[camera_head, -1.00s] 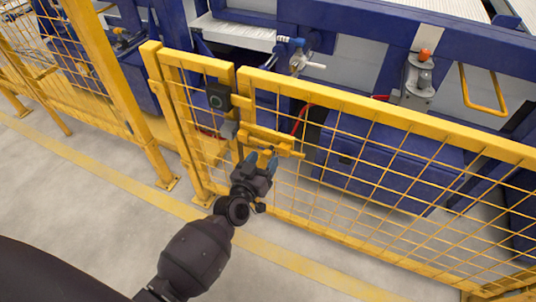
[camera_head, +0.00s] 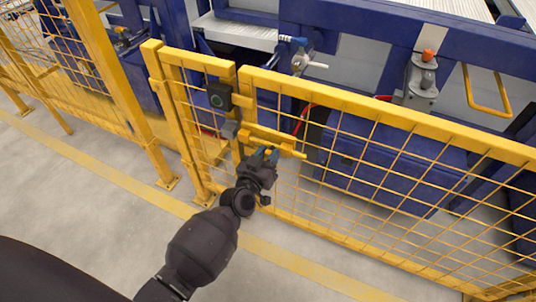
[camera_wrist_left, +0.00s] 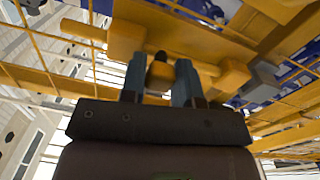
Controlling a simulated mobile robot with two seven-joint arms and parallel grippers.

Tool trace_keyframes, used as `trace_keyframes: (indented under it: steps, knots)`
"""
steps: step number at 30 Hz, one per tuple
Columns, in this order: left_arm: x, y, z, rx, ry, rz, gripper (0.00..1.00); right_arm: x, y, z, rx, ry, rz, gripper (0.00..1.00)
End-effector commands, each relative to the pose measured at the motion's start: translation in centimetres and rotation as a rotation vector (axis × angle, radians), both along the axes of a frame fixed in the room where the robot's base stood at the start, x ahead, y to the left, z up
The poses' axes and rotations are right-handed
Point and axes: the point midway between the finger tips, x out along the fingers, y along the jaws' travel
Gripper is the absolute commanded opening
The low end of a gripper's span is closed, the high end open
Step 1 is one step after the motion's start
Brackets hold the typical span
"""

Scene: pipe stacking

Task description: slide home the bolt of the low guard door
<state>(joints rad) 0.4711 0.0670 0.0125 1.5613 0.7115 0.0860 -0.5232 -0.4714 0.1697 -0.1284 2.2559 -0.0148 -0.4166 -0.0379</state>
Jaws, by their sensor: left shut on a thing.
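The yellow bolt (camera_head: 287,150) lies roughly level on the low guard door (camera_head: 385,113), near its latch-side upright. My left gripper (camera_head: 266,155) is at the bolt's handle, in front of the door. In the left wrist view my left gripper (camera_wrist_left: 160,82) has a finger on each side of the bolt's handle (camera_wrist_left: 160,72) and is shut on it. A grey block (camera_head: 230,130) sits at the door post, left of the bolt; it also shows in the left wrist view (camera_wrist_left: 264,76). My fingers partly hide the handle. My right gripper is out of view.
A dark switch box (camera_head: 219,97) sits on the fence above the grey block. Yellow mesh fencing (camera_head: 100,105) runs to the left. Blue machinery (camera_head: 390,165) stands behind the door. The floor (camera_head: 110,225) in front is clear.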

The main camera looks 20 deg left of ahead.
Motion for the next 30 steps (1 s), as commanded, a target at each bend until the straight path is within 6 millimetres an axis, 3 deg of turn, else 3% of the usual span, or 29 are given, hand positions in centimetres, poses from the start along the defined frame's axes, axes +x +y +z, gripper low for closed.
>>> trace_keyframes:
  steps: [7,18,29,30]
  knots:
    - [0.0,0.6,0.0,0.003,0.000,0.000,0.00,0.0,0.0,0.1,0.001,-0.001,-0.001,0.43]
    - [0.2,5.6,0.0,0.004,0.000,0.000,0.00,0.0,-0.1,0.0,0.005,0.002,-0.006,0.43]
    - [0.2,6.3,0.0,0.002,0.000,0.003,0.00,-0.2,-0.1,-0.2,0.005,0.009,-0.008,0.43]
    - [0.2,6.3,0.0,0.002,0.000,0.004,0.32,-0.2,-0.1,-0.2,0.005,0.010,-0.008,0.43]
